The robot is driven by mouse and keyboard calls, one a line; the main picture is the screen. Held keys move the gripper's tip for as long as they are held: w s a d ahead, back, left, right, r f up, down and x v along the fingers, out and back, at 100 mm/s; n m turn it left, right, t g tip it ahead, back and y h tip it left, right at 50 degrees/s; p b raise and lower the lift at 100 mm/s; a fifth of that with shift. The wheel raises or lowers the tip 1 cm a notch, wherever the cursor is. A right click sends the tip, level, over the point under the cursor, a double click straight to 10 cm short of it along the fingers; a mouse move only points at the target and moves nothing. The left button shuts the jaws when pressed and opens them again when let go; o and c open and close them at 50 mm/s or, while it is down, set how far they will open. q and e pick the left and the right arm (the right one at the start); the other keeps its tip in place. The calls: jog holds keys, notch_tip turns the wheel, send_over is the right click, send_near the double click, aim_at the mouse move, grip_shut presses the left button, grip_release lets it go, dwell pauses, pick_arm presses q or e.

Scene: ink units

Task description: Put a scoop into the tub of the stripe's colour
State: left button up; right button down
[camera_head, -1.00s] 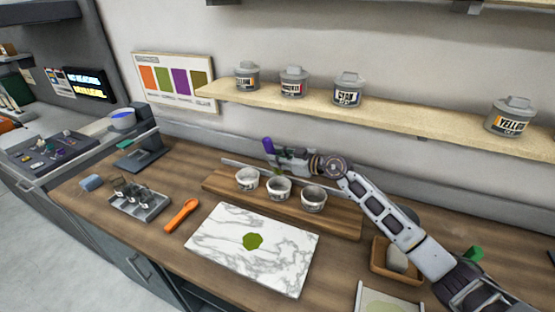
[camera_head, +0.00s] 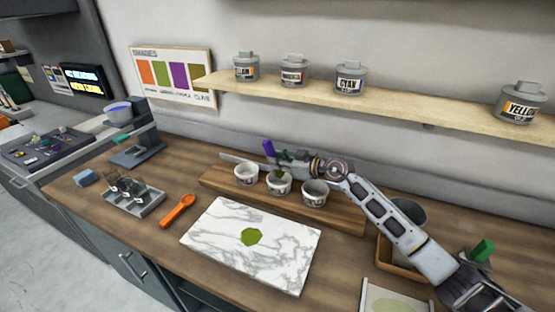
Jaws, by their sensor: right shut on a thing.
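Three small white tubs stand in a row on a wooden board (camera_head: 222,185): a left tub (camera_head: 246,174), a middle tub (camera_head: 279,184) and a right tub (camera_head: 314,194). My right gripper (camera_head: 279,157) is shut on a purple-handled tool (camera_head: 268,147) just above and behind the middle tub. A dark green bit shows below the jaws at that tub's mouth; whether it touches the tub is unclear. A green patch (camera_head: 251,237) lies on a white marble slab (camera_head: 205,235) in front of the board. The tubs' labels are too small to read. My left gripper is not in view.
An orange scoop-shaped tool (camera_head: 178,210) lies left of the slab, near a grey tray (camera_head: 150,208) of small items. A colour-swatch board (camera_head: 173,78) hangs on the wall.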

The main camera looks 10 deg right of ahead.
aim_at(280, 173)
jog(key=shift+d+f+b, duration=0.15)
jog(key=shift+f, duration=0.85)
jog(key=shift+d+f+b, duration=0.15)
jog(key=shift+f, duration=0.8)
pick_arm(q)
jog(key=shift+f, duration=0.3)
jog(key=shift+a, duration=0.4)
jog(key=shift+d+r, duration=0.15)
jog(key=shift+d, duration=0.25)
pick_arm(e)
jog(key=shift+f, duration=0.4)
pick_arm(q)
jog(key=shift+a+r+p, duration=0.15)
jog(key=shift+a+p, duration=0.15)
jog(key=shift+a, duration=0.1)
pick_arm(e)
jog(key=shift+f, duration=0.45)
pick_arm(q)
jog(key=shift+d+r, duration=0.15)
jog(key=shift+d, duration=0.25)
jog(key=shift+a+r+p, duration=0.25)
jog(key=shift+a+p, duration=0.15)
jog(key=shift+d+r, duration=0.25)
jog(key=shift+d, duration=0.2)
pick_arm(e)
jog(key=shift+f, duration=0.1)
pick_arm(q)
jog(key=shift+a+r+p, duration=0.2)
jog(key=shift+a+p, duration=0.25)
